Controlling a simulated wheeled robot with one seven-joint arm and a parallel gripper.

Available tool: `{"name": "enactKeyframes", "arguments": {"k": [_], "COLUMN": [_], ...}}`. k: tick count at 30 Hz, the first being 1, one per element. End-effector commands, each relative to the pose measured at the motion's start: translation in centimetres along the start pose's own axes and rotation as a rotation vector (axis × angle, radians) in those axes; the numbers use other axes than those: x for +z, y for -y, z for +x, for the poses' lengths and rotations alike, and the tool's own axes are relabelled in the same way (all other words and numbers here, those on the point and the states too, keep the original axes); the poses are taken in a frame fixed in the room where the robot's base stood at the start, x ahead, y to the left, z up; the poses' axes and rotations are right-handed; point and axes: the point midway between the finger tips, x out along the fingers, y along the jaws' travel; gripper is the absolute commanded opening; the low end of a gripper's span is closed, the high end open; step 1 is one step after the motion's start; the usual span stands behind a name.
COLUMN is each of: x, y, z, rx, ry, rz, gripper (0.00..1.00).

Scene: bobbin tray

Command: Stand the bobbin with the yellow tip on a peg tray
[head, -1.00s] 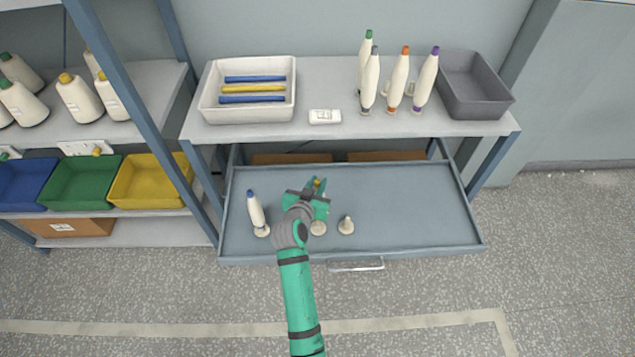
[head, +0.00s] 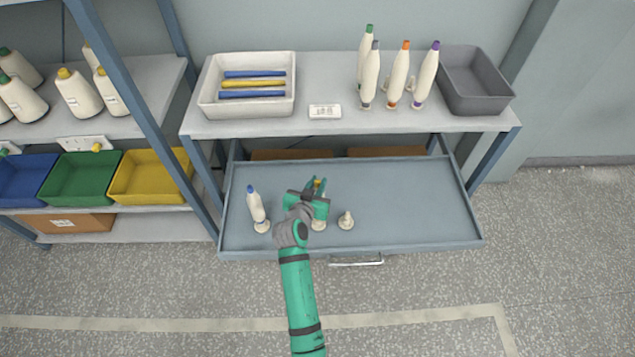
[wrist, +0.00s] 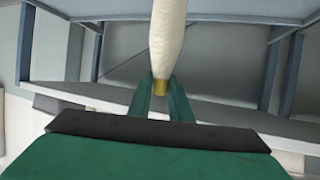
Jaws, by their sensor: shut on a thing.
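The bobbin with the yellow tip is cream-white; its yellow tip (wrist: 160,88) and body (wrist: 167,35) show in the wrist view. My gripper (head: 318,189) is shut on it near the tip, over the pulled-out blue-grey tray (head: 410,205). In the head view the gripper hides most of the bobbin. It is upright over or on the middle peg (head: 318,225); I cannot tell whether it is seated. A bare peg (head: 346,221) stands just to the right. A blue-tipped bobbin (head: 256,207) stands on the left peg, leaning slightly.
The shelf above holds a white bin (head: 205,98) with blue and yellow rods, a white label box (head: 325,111), several tipped bobbins (head: 399,75) and a grey bin (head: 490,101). The tray's right half is clear. A rack with coloured bins stands left.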

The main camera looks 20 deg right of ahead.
Motion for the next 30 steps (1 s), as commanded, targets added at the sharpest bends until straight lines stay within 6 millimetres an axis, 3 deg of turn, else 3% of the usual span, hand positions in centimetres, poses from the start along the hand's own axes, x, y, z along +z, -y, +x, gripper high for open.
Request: {"name": "enactKeyframes", "arguments": {"k": [20, 21, 23, 30], "x": [1.6, 1.5, 1.5, 1.6], "y": [0.0, 0.0, 0.0, 0.0], "z": [0.7, 0.6, 0.6, 0.6], "rx": [0.000, -0.001, -0.001, 0.000], "ry": [-0.001, -0.001, -0.001, 0.000], "rz": [0.000, 0.000, 0.000, 0.000], "gripper": [0.00, 0.27, 0.40, 0.40]}}
